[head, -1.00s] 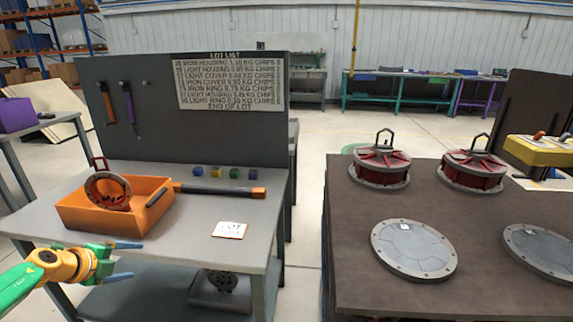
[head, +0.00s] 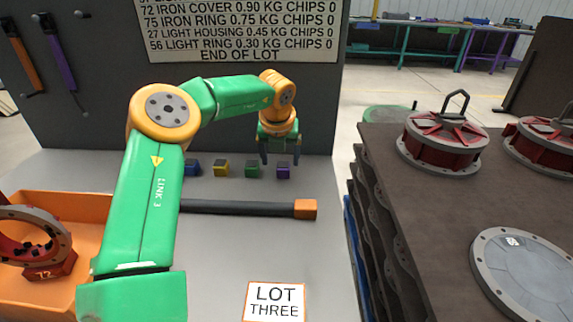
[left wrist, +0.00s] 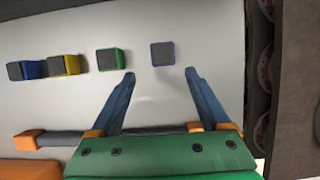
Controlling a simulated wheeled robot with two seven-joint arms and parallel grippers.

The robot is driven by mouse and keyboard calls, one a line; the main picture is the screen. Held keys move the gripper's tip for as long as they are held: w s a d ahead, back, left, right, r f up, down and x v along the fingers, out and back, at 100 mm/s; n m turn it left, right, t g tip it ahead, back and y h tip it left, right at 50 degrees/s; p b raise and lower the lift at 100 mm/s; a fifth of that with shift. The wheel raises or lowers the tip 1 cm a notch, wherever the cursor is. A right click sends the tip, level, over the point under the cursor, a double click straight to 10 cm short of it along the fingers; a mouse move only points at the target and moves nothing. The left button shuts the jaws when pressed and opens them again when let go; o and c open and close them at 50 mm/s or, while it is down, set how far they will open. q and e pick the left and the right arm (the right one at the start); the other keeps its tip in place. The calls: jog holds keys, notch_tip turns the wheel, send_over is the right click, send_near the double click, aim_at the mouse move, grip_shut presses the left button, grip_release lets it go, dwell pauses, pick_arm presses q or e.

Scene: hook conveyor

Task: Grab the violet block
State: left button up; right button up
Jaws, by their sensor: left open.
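The violet block (head: 283,172) is a small cube with a dark top, rightmost in a row on the grey table near the back panel. In the left wrist view the violet block (left wrist: 162,54) lies ahead of and between the fingertips, closer to the right one, with no contact visible. My left gripper (head: 280,160) is open and empty, pointing down just above and behind the violet block; it also shows in the left wrist view (left wrist: 159,75). My right gripper is not in view.
The green block (head: 252,171), yellow block (head: 221,168) and blue block (head: 192,168) stand left of the violet one. A dark bar with an orange end (head: 305,209) lies in front. An orange bin (head: 85,240) with a red ring (head: 35,245) is at left.

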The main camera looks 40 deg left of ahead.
aim_at(283, 169)
pick_arm(q)
jog(key=shift+w+f, duration=0.1)
jog(key=shift+f, duration=0.3)
jog(key=x, duration=0.1)
jog(key=p+x, duration=0.1)
jog(key=x, duration=0.3)
jog(key=shift+w, duration=0.3)
jog(key=shift+d+r, duration=0.1)
jog(key=shift+r, duration=0.05)
jog(key=shift+c, duration=1.3)
grip_shut()
